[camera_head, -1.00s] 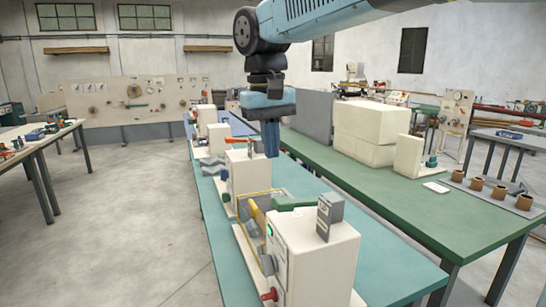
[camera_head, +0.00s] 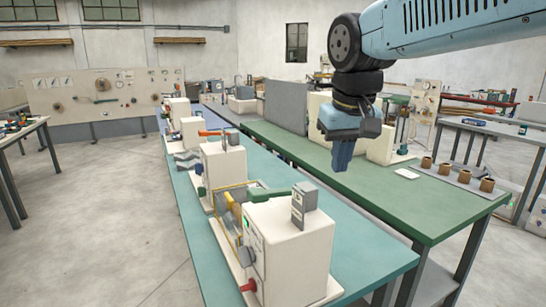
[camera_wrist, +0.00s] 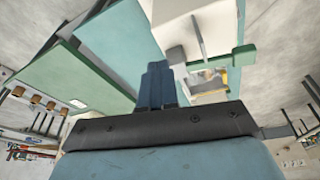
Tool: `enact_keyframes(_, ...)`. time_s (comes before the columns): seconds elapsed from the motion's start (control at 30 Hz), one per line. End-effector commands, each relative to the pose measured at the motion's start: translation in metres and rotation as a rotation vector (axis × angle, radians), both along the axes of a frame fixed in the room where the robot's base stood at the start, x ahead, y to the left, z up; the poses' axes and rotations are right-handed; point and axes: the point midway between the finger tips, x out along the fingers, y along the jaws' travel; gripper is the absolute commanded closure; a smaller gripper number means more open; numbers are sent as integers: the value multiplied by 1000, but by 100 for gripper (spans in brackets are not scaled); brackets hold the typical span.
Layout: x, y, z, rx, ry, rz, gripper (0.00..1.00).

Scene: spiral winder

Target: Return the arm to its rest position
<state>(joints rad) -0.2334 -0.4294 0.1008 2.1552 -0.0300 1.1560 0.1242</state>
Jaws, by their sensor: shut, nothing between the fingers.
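My gripper (camera_head: 341,158) hangs from my blue arm, pointing down, over the green table (camera_head: 300,152) in the head view. Its blue fingers are together with nothing between them. The fingers also show in the wrist view (camera_wrist: 157,85), closed, with a cream machine and a teal bench beyond. The spiral winder may be the nearest cream machine (camera_head: 290,248), with a green arm, a yellow frame and a red knob, on the teal bench (camera_head: 372,262); I cannot tell for sure. My gripper is apart from it, to its right and above.
More cream machines (camera_head: 222,168) stand in a row along the teal bench. Cream blocks (camera_head: 380,148), a small white plate (camera_head: 406,173) and several brown cups (camera_head: 457,179) are on or near the green table. Open floor (camera_head: 90,230) lies at left.

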Motion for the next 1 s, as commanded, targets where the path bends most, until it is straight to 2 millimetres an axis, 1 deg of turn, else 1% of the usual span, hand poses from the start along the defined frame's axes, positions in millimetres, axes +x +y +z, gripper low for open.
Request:
enact_keyframes(0.03, -10, -18, -6, 9, -25, -29, 100)
enact_keyframes(0.2, -38, -63, -30, 37, -107, -109, 100)
enact_keyframes(0.3, -54, -83, -45, 48, -151, -148, 100)
enact_keyframes(0.4, -66, -97, -57, 56, -187, -177, 100)
enact_keyframes(0.5, -74, -105, -65, 61, -209, -196, 100)
enact_keyframes(0.63, -78, -109, -70, 63, -222, -205, 100)
enact_keyframes(1.0, -78, -109, -70, 63, -223, -205, 100)
